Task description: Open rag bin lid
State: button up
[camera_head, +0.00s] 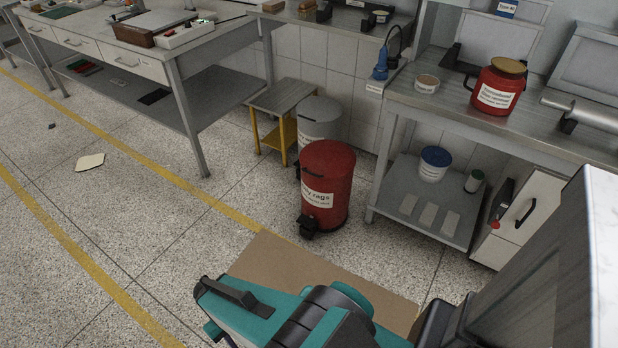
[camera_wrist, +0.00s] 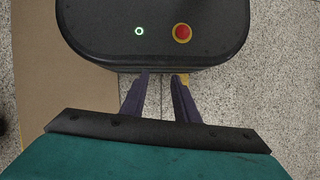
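The red rag bin (camera_head: 328,184) stands on the floor near the middle of the head view. Its white label ends in "rags", and a black pedal sits low at its front. Its round red lid (camera_head: 327,155) is down on the rim. My gripper (camera_wrist: 163,77) shows in the wrist view, its two dark fingers apart with nothing between them. The fingers point toward my own black base, with its green light and red button. The bin is not in the wrist view. In the head view my teal arm fills the bottom, far from the bin, and the fingertips are hidden.
A grey bin (camera_head: 319,118) stands just behind the red one, beside a small yellow-legged table (camera_head: 281,97). A workbench (camera_head: 560,135) with a lower shelf is to the right. Brown cardboard (camera_head: 300,268) lies on the floor before the bin. The floor at left is mostly open.

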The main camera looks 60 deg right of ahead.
jog(key=w+d+f+m+t+y+b, duration=0.1)
jog(key=w+d+m+t+y+b, duration=0.15)
jog(key=w+d+m+b, duration=0.35)
jog(key=w+d+f+m+t+y+b, duration=0.25)
jog(key=w+d+t, duration=0.2)
jog(key=w, duration=0.45)
jog(key=w+d+r+m+t+h+b, duration=0.1)
jog(key=w+d+r+m+t+b, duration=0.2)
jog(key=d, duration=0.6)
jog(key=w+d+m+t+b, duration=0.2)
jog(key=w+d+m+b, duration=0.15)
jog(key=d, duration=0.55)
jog(key=m+t+h+b, duration=0.8)
jog(key=m+h+b, duration=0.2)
jog(key=m, duration=0.2)
send_near(312, 174)
jog(key=shift+s+a+r, duration=0.25)
jog(key=shift+s, duration=0.25)
jog(key=shift+s+a+r, duration=0.2)
jog(key=shift+s, duration=0.25)
jog(key=shift+g, duration=0.3)
jog(key=b+x, duration=0.3)
jog(key=x, duration=1)
jog(key=shift+w+d, duration=0.2)
jog(key=shift+w, duration=0.15)
